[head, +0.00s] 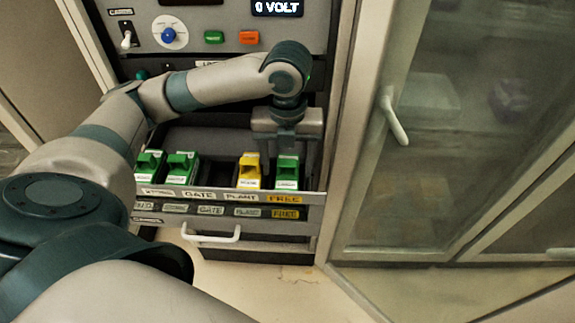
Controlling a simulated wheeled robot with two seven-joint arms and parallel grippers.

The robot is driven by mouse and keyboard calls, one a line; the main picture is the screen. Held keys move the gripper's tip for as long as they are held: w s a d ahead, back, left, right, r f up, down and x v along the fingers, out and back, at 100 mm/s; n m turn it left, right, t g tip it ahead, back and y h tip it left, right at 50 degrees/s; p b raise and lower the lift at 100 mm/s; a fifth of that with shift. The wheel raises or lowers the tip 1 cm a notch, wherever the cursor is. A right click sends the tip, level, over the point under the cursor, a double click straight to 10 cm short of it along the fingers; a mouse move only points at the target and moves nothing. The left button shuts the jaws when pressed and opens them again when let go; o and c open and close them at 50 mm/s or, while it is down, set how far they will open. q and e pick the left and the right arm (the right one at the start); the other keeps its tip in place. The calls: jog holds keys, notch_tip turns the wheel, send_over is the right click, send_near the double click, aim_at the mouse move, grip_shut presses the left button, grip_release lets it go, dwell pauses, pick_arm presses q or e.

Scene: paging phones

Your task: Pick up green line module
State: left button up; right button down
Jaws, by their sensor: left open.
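Several line modules stand in the open drawer rack in the head view. Two green modules are at the left, one at the far left (149,165) and one beside it (181,168). A yellow module (249,171) stands farther right. Another green module (287,173) stands at the right end, above the FREE label. My left gripper (287,150) is open and points down, just above and behind this right-end green module. Whether its fingers touch the module I cannot tell. My right gripper is out of view.
The rack's front rail (228,196) carries labels including GATE, PLANT and FREE. A white drawer handle (211,236) is below. A glass-door cabinet (440,130) stands close at the right.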

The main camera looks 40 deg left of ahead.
pick_arm(q)
grip_shut()
dwell(0.3)
jog(key=shift+r, duration=0.15)
jog(key=shift+r+b, duration=0.45)
jog(key=shift+r, duration=4.45)
